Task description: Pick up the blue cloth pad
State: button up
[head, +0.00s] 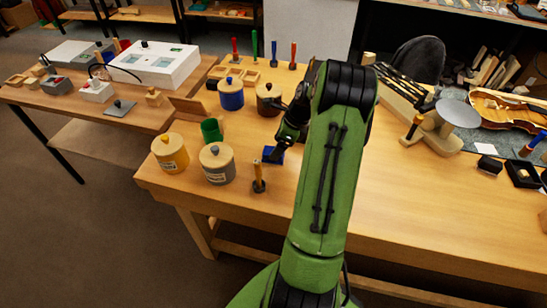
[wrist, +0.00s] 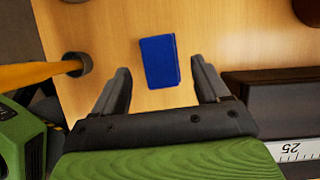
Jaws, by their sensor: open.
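The blue cloth pad (wrist: 158,62) lies flat on the wooden bench, a small deep-blue rectangle. In the wrist view it sits just beyond and between my two fingertips. My gripper (wrist: 162,84) is open and empty, with a dark finger on each side. In the head view the pad (head: 268,155) shows as a blue patch, partly hidden by my gripper (head: 276,157), which is pointed down close to it. I cannot tell the exact height of the fingers above the bench.
A yellow-handled tool (head: 259,178) stands upright near the pad. The bench (head: 400,200) is clear at the front right.

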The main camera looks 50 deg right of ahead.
jog(key=x, duration=0.3)
jog(key=shift+s+r, duration=0.1)
jog(key=shift+r, duration=0.1)
jog(key=shift+c, duration=0.3)
jog(key=c, duration=1.1)
notch_tip(320, 180, up, 10)
jog(key=p, duration=0.3)
